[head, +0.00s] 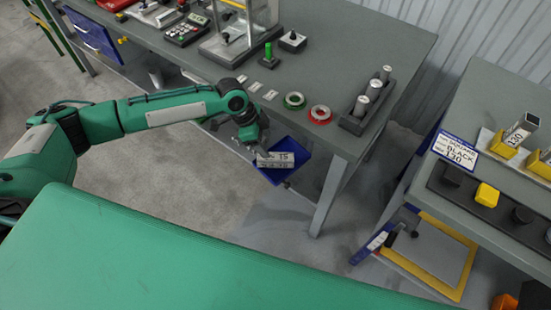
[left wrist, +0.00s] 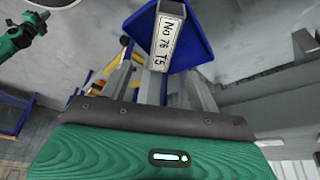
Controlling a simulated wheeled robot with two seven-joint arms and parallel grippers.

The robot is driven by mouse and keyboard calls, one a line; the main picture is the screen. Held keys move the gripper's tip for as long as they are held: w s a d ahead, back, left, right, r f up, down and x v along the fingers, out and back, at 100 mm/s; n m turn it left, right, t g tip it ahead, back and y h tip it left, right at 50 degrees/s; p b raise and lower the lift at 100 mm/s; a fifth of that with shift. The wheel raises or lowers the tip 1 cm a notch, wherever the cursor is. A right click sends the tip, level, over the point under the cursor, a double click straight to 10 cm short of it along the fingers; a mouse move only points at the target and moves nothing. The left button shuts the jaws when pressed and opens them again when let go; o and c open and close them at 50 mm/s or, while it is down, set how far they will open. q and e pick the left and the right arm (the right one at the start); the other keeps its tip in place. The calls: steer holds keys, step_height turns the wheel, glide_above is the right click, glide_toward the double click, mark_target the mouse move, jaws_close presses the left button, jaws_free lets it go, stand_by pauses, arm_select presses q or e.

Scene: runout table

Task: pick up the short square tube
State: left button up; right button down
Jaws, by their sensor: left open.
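On the right-hand table, a grey square tube (head: 521,130) marked 130 leans in a yellow holder (head: 503,144). My left gripper (head: 262,148) is open, well left of that table. It is over or beside a blue bin (head: 287,168) with a pale piece (head: 283,160) marked 15. In the left wrist view a grey piece with a white label (left wrist: 165,42) shows against the blue bin (left wrist: 195,40). My right gripper is not seen.
A sign (head: 460,150) reading SQUARE BLACK 130 stands at the right-hand table's edge, near a yellow cap (head: 487,195). The grey workbench (head: 345,60) holds tape rolls (head: 320,114) and a block of metal cylinders (head: 362,105).

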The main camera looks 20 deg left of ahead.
mark_target(276, 156)
arm_select(q)
steer(key=x, duration=0.4)
steer(key=shift+w+d+f, duration=0.1)
steer(key=shift+f, duration=0.15)
steer(key=shift+a+p+x, duration=0.1)
steer(key=shift+p+x, duration=0.35)
steer(key=shift+x, duration=0.9)
steer(key=shift+a+p+x, duration=0.15)
steer(key=shift+p+x, duration=0.3)
steer(key=shift+x, duration=0.9)
steer(key=shift+c, duration=0.4)
steer(key=c, duration=1.1)
steer(key=shift+w, duration=0.1)
steer(key=shift+c, duration=0.2)
steer(key=shift+r, duration=0.15)
